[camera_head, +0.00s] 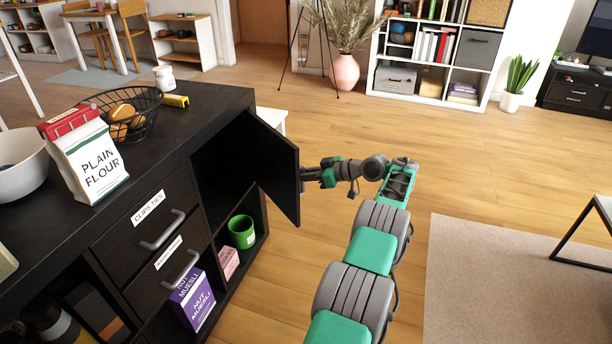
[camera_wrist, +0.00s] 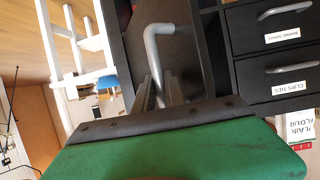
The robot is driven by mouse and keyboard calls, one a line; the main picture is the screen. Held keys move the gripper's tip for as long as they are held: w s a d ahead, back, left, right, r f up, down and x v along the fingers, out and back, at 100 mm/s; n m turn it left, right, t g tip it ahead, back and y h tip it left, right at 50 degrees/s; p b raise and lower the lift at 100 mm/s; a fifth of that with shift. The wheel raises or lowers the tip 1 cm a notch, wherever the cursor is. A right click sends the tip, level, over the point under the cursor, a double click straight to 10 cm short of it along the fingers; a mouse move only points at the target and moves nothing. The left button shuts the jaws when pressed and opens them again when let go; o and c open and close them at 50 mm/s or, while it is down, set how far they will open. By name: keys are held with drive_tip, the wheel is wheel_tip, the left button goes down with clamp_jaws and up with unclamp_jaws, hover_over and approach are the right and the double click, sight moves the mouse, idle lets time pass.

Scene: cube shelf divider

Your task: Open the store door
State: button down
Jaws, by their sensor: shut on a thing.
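The black door (camera_head: 276,165) stands swung out from the dark cabinet (camera_head: 178,110), and the compartment behind it (camera_head: 220,165) is open to view. No label shows on the door. My gripper (camera_head: 305,175) is on the door's outer side, near its free edge, partly hidden by the panel. In the wrist view the grey bar handle (camera_wrist: 158,32) is on the door face (camera_wrist: 132,45). My gripper's fingers (camera_wrist: 160,94) are shut around the lower part of that handle. The handle is hidden in the head view.
The cabinet top holds a bowl (camera_head: 22,165), plain flour (camera_head: 85,165) and a wire basket (camera_head: 128,122). Drawers (camera_head: 150,225), a green mug (camera_head: 242,231) and a muesli box (camera_head: 193,300) are below. A white stool-like piece (camera_wrist: 72,55) stands beyond the door.

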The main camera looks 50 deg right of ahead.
drive_tip(key=shift+w+r, duration=0.1)
drive_tip(key=shift+w, duration=0.05)
drive_tip(key=c, duration=1.7)
unclamp_jaws()
drive_tip(key=shift+w, duration=0.1)
drive_tip(key=shift+s+d, duration=0.1)
drive_tip(key=shift+s, duration=0.1)
